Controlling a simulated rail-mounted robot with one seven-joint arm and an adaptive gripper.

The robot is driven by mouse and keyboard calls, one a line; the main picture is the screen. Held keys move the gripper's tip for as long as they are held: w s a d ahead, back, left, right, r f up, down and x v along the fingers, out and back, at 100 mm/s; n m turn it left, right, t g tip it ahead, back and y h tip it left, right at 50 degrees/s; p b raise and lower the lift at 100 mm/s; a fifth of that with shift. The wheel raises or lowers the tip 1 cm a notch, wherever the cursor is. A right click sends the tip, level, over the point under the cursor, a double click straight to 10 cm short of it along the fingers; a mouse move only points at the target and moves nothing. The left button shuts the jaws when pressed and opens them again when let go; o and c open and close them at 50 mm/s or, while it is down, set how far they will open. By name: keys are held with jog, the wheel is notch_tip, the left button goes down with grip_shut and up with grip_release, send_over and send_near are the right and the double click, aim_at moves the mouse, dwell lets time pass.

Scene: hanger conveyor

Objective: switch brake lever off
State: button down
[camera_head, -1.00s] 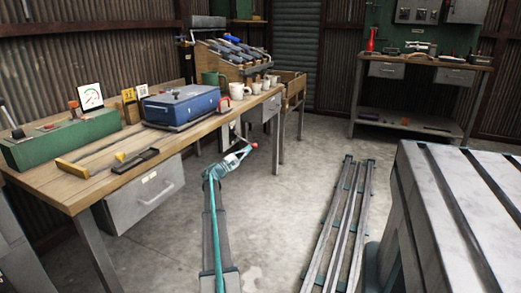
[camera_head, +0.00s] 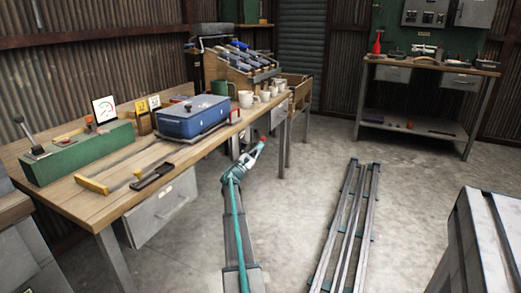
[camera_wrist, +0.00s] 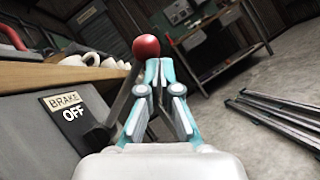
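The brake lever shows in the wrist view as a dark rod (camera_wrist: 122,103) with a red ball knob (camera_wrist: 146,47). Beside its base a plate reading BRAKE OFF (camera_wrist: 67,108) is fixed to a grey surface. My gripper (camera_wrist: 160,68) has its teal fingers close together, shut, with the knob just left of and beyond the tips. The rod passes left of the fingers, not between them; contact is unclear. In the head view my gripper (camera_head: 250,155) is beside the bench, with the red knob (camera_head: 262,139) at its tip.
A wooden workbench (camera_head: 92,203) stands at left with a blue toolbox (camera_head: 193,117), a green lever box (camera_head: 78,155) and several mugs. Metal rails (camera_head: 345,225) lie on the floor at right. A second bench (camera_head: 430,68) stands at the back. Floor between is clear.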

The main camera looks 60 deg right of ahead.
jog(key=shift+d+r, duration=0.1)
jog(key=shift+r, duration=0.25)
dwell(0.3)
jog(key=a+f, duration=0.9)
jog(key=f, duration=0.1)
jog(key=shift+p, duration=0.45)
jog(key=shift+s, duration=0.1)
